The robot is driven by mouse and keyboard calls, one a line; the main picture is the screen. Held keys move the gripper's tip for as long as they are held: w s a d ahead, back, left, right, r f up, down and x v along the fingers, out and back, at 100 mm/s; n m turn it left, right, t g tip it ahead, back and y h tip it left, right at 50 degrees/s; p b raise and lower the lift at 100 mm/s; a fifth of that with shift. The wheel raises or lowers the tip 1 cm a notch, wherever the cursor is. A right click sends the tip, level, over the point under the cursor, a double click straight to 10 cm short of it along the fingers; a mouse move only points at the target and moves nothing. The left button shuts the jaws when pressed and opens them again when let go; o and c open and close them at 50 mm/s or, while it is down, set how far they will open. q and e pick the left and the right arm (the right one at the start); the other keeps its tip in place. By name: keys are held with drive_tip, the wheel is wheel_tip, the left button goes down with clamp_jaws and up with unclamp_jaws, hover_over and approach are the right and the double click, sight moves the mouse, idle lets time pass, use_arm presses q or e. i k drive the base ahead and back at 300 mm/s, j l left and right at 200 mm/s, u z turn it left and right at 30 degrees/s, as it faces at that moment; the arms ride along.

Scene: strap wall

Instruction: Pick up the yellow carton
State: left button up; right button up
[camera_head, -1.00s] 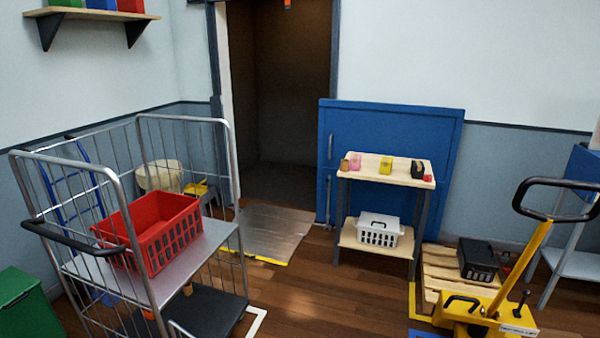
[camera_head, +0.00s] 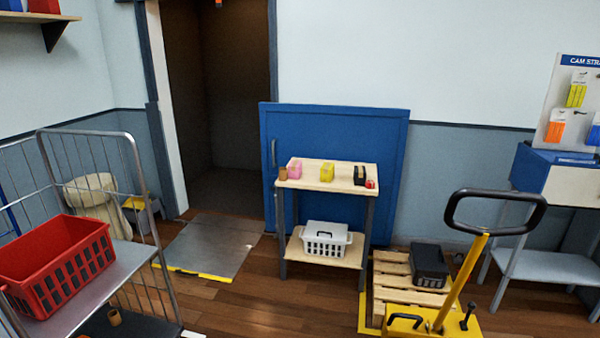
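The yellow carton (camera_head: 327,172) is a small box standing on the top shelf of a wooden stand (camera_head: 310,184) with dark legs, in the middle of the head view. A pink carton (camera_head: 294,168) stands to its left and a black item (camera_head: 360,174) to its right. A small brown cup-like item is at the left end of the shelf and a small red item is at the right end. Neither of my grippers shows in the head view.
A wire trolley (camera_head: 133,170) with a red basket (camera_head: 55,262) stands at the left. A yellow pallet jack (camera_head: 462,272) and a pallet (camera_head: 402,294) with a black crate (camera_head: 430,265) are right of the stand. Wooden floor (camera_head: 270,305) is clear before the stand.

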sight(328, 170)
drive_tip(key=i+l+z, duration=0.4)
drive_tip(key=i, duration=0.3)
drive_tip(key=i+l+z, duration=0.2)
drive_tip(key=i, duration=0.2)
drive_tip(key=i+j+z, duration=0.6)
drive_tip(key=i+j, duration=0.25)
drive_tip(key=i+j+z, duration=0.1)
drive_tip(key=j, duration=0.25)
drive_tip(key=i+j+z, duration=0.1)
drive_tip(key=i+j, duration=0.15)
drive_tip(key=i+j+z, duration=0.15)
drive_tip(key=j, duration=0.3)
